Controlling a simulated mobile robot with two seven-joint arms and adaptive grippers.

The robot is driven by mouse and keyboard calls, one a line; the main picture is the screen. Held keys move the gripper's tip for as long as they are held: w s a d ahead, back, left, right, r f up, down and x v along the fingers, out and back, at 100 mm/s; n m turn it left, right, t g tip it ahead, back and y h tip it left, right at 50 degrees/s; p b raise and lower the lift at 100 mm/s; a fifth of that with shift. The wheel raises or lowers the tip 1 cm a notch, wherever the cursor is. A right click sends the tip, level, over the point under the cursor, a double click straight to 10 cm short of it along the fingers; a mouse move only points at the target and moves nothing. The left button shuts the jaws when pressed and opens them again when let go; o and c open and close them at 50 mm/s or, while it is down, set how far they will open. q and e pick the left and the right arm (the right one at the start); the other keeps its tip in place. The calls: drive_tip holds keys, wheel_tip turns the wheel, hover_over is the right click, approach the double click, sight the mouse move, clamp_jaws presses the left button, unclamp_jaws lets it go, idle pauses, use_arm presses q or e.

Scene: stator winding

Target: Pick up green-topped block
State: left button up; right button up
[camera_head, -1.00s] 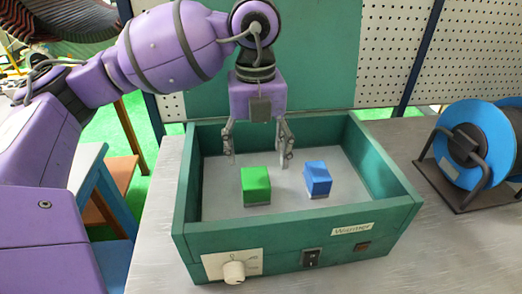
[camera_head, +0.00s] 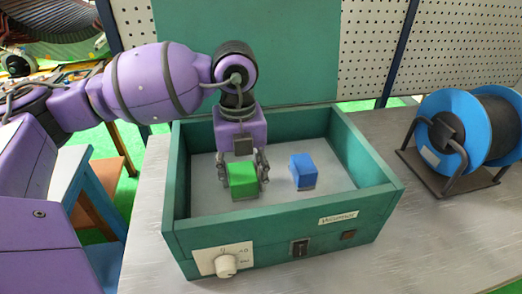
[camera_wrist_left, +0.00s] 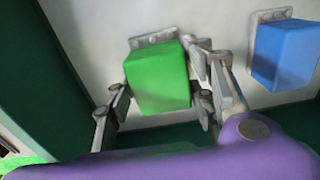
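The green-topped block (camera_head: 243,181) sits in the left part of the tray inside the green box. In the left wrist view the block (camera_wrist_left: 159,80) shows a grey base at its far edge. My left gripper (camera_head: 243,172) is low over it, with fingers close against both sides. In the left wrist view the fingers of my left gripper (camera_wrist_left: 163,98) flank the block and appear to touch it. The block looks level with the tray floor; I see no clear lift. My right gripper is not in view.
A blue block (camera_head: 303,171) stands to the right in the same box, also seen in the left wrist view (camera_wrist_left: 287,52). The green box's walls (camera_head: 290,228) surround both. A blue cable reel (camera_head: 455,130) stands on the table at right.

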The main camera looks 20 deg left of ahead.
use_arm(q)
drive_tip(key=c, duration=0.8)
drive_tip(key=shift+c, duration=0.6)
drive_tip(key=shift+r, duration=0.15)
